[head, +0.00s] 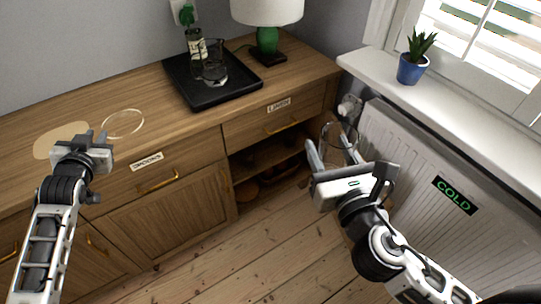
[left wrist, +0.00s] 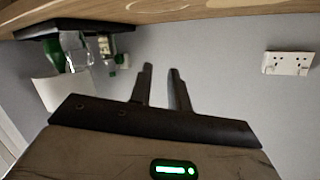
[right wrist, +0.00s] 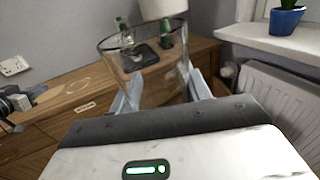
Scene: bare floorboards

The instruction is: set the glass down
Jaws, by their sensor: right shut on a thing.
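The clear glass (head: 337,152) is held between the fingers of my right gripper (head: 333,150), in the air in front of the radiator and to the right of the cabinet. It looks tilted in the head view. In the right wrist view the glass (right wrist: 147,72) stands large between the two fingers, empty, with its rim up. My left gripper (head: 88,136) is over the left part of the cabinet top, empty, its fingers apart. The same fingers show apart in the left wrist view (left wrist: 162,88).
The wooden cabinet top (head: 75,105) has a pale ring (head: 122,123) and a pale oval patch (head: 58,142). A potted plant (head: 411,70) is on the windowsill.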

